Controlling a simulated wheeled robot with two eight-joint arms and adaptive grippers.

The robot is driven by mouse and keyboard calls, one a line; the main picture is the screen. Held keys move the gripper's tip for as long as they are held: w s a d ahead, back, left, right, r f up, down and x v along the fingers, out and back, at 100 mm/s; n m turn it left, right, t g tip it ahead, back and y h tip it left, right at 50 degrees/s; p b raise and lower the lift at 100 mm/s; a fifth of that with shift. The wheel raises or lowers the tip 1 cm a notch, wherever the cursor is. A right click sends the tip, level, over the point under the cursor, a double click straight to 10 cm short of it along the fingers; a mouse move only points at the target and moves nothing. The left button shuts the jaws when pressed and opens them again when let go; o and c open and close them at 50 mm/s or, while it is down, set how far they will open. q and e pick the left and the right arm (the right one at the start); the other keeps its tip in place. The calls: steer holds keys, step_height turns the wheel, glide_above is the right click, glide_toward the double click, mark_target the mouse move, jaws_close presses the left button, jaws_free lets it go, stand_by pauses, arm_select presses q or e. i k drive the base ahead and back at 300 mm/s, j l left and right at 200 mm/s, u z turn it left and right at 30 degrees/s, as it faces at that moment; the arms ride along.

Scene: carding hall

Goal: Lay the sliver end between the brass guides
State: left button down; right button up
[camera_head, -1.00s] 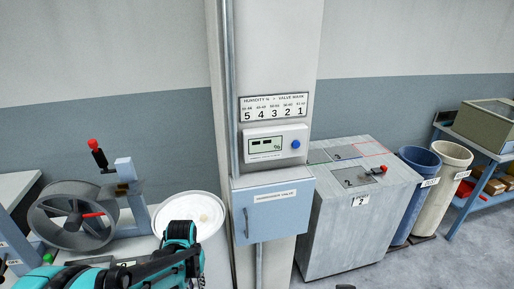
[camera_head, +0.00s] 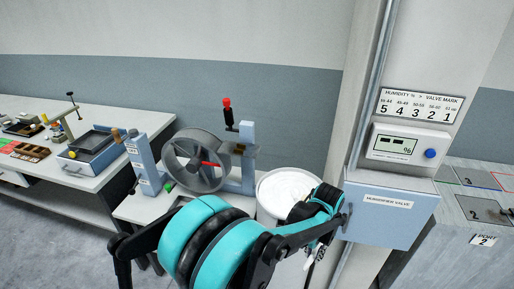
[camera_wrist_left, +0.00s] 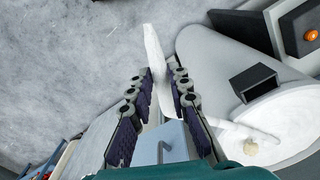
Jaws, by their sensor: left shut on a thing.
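The white sliver (camera_wrist_left: 154,62) shows in the left wrist view as a pale strip between the two ribbed fingers of my left gripper (camera_wrist_left: 163,85), which is shut on it. One end sticks out past the fingertips; another white length runs right to the top of the white can (camera_wrist_left: 293,108). In the head view my left gripper (camera_head: 318,212) is at the right edge of the can (camera_head: 284,184), beside the valve cabinet. Small brass parts, apparently the guides (camera_head: 239,149), sit on the blue-grey upright by the grey drum, left of my gripper. My right gripper is not seen.
The humidifier valve cabinet (camera_head: 385,215) and the pillar are close on the right. A bench (camera_head: 90,180) with tools stands far left.

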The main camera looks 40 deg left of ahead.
mark_target(207, 143)
steer(key=j+z, duration=0.2)
steer(key=j, duration=0.25)
steer(key=j+z, duration=0.2)
steer(key=j, duration=0.25)
steer(key=k+j+z, duration=0.2)
steer(key=j, duration=0.25)
steer(key=k+j+z, duration=0.15)
steer(key=j, duration=0.3)
steer(key=i, duration=0.1)
